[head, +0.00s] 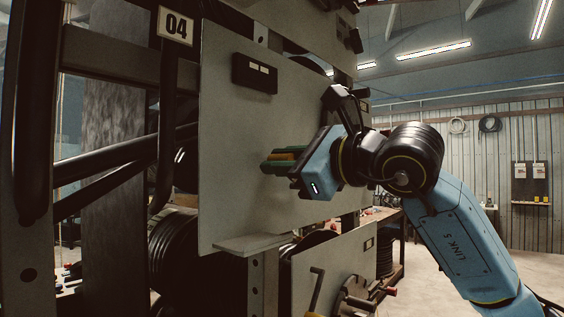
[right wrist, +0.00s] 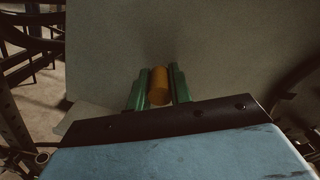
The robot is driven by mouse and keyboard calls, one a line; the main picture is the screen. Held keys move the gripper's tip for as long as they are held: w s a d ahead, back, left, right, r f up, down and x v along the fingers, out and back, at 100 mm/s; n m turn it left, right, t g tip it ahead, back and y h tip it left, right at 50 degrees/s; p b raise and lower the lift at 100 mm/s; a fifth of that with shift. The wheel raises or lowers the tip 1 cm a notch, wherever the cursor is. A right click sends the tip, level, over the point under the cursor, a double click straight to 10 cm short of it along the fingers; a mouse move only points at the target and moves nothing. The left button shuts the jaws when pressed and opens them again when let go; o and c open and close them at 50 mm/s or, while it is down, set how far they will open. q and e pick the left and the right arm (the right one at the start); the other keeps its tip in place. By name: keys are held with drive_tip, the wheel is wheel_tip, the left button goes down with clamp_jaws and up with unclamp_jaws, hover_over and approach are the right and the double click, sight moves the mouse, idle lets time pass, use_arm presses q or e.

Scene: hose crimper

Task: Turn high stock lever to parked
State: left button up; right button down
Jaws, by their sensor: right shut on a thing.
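My right gripper (right wrist: 157,90) has green fingers, one on each side of a yellow-orange cylinder that I take for the high stock lever's grip (right wrist: 159,86). It is shut on this piece, close in front of a large pale panel (head: 232,140). In the head view the green fingers (head: 270,164) reach left to the panel, and only a little yellow shows between them. The lever's pivot and any position marks are hidden, so its angle cannot be told. My left gripper is not in view.
A small black box (head: 255,73) sits on the panel's upper part. A sign reading 04 (head: 175,26) hangs on the dark frame at the upper left. Open floor lies at the right.

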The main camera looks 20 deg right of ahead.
drive_tip(key=c, duration=1.3)
unclamp_jaws()
drive_tip(key=shift+f, duration=0.1)
drive_tip(key=b+v, duration=0.2)
drive_tip(key=v, duration=1.1)
drive_tip(key=shift+s+b, duration=0.25)
drive_tip(key=shift+b, duration=0.1)
